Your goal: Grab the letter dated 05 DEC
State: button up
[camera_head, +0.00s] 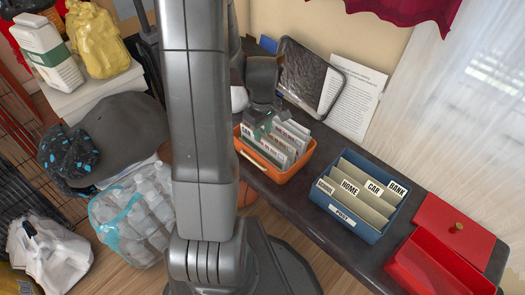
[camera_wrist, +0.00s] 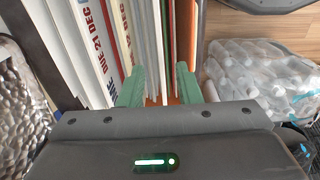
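An orange tote (camera_head: 247,154) stands on the dark counter, holding several upright white letters (camera_head: 284,143). In the wrist view, one letter (camera_wrist: 104,45) reads "DUE 21 DEC", and another with red print (camera_wrist: 127,30) stands beside it. I cannot read 05 DEC on any letter. My gripper (camera_head: 263,127) is over the tote, pointing down among the letters. In the wrist view its two green fingers (camera_wrist: 160,78) are apart, with letter edges showing in the gap between them. Whether they touch any letter is hidden.
A blue tote (camera_head: 340,217) with dividers marked SCHOOL, HOME, CAR and BANK stands to the right. Beyond it are an open red box (camera_head: 425,268) and its lid (camera_head: 455,228). A dark tray (camera_head: 308,80) and a printed sheet (camera_head: 357,98) lean on the wall.

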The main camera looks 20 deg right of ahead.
aim_at(272, 151)
notch_tip(272, 151, down, 5)
jog(key=shift+s+r+b, duration=0.1)
jog(key=shift+r+b, duration=0.05)
jog(key=shift+b, duration=0.7)
grip_shut()
jog(key=shift+r, duration=0.1)
